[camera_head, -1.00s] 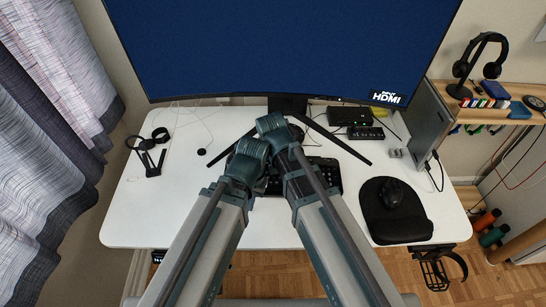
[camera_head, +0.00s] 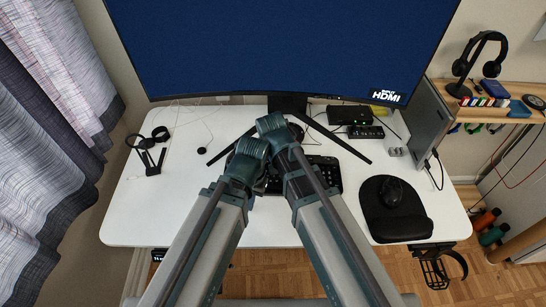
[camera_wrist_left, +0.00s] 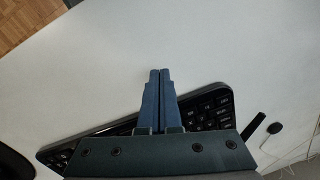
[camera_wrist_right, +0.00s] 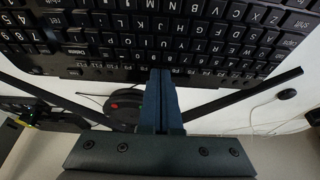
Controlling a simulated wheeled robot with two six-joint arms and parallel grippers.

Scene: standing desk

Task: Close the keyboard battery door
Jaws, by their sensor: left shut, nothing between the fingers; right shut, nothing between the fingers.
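The black keyboard (camera_head: 328,175) lies on the white desk below the monitor, largely hidden behind my arms in the head view. In the right wrist view its keys (camera_wrist_right: 180,30) face the camera, and my right gripper (camera_wrist_right: 162,72) is shut and empty at the keyboard's edge near the number row; contact cannot be told. In the left wrist view my left gripper (camera_wrist_left: 159,74) is shut and empty, pointing across the keyboard (camera_wrist_left: 208,112) towards the bare desk. The fingertips are hidden in the head view. I cannot make out the battery door in any view.
The monitor stand (camera_head: 347,148) has splayed legs just behind the keyboard. A mouse (camera_head: 392,190) on a black mat (camera_head: 400,221) is at the right. A black strapped item (camera_head: 150,160) and cables are at the left. The desk's front left is clear.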

